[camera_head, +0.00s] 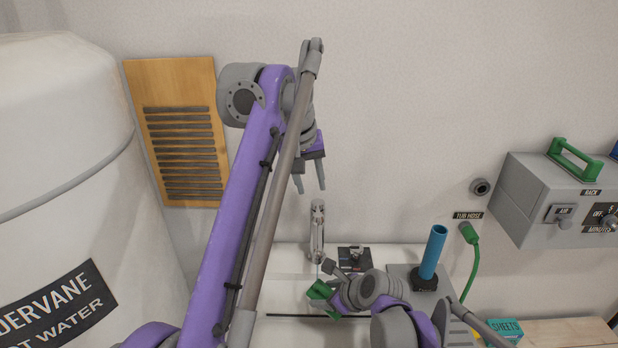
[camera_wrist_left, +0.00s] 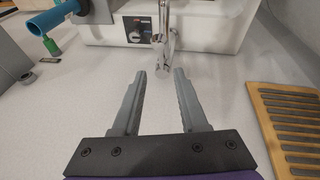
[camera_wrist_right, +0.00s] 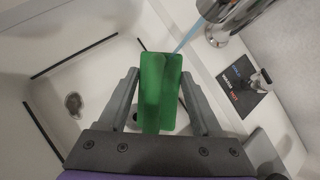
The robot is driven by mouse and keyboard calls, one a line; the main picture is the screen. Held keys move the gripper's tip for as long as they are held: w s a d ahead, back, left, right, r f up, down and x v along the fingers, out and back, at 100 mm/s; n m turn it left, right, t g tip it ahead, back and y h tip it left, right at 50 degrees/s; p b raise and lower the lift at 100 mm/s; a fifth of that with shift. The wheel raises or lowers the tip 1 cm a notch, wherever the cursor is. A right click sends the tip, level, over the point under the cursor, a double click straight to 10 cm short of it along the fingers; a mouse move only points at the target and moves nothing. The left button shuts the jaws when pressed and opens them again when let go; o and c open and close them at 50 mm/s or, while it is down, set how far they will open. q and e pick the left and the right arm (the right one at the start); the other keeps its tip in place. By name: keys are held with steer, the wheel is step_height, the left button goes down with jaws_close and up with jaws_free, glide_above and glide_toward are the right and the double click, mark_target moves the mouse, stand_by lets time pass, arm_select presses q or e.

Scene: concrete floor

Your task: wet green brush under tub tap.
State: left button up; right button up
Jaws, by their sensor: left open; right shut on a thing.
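The green brush (camera_head: 318,291) is a green block in my right gripper (camera_head: 330,283). In the right wrist view the brush (camera_wrist_right: 160,92) sits between the two fingers (camera_wrist_right: 162,98), over the white tub. The chrome tub tap (camera_head: 317,232) stands at the tub's back edge and shows at upper right in the right wrist view (camera_wrist_right: 232,20). A thin blue water stream (camera_wrist_right: 188,38) runs from its spout to the brush's upper right edge; I cannot tell if it hits the brush or passes behind. My left gripper (camera_head: 309,186) is open and empty above the tap, fingers apart (camera_wrist_left: 160,95).
A dark panel with a knob (camera_head: 354,257) is beside the tap. A blue cylinder (camera_head: 433,250) stands on the right, near the green tub hose (camera_head: 471,262). A grey control box (camera_head: 560,205) is on the wall. A white water tank (camera_head: 60,150) fills the left.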

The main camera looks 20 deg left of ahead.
arm_select(q)
steer(key=shift+v, duration=0.8)
steer(key=shift+c, duration=0.3)
steer(key=shift+s+r, duration=0.1)
steer(key=shift+r, duration=0.15)
steer(key=shift+c, duration=1.3)
steer(key=shift+a+r+t+y, duration=0.15)
steer(key=shift+r+t, duration=0.2)
steer(key=shift+r, duration=0.2)
steer(key=shift+a+r+t+y, duration=0.15)
steer(key=shift+r+t, duration=0.2)
steer(key=shift+r, duration=0.2)
jaws_close()
glide_above(318, 209)
steer(key=s+a, duration=0.1)
steer(key=s, duration=0.1)
step_height(318, 209, down, 9)
steer(key=shift+s+d+f, duration=0.3)
steer(key=shift+s+f, duration=0.05)
steer(key=shift+f, duration=0.35)
steer(key=shift+s+d+f, duration=0.25)
steer(key=shift+s+f, duration=0.05)
steer(key=shift+f, duration=0.4)
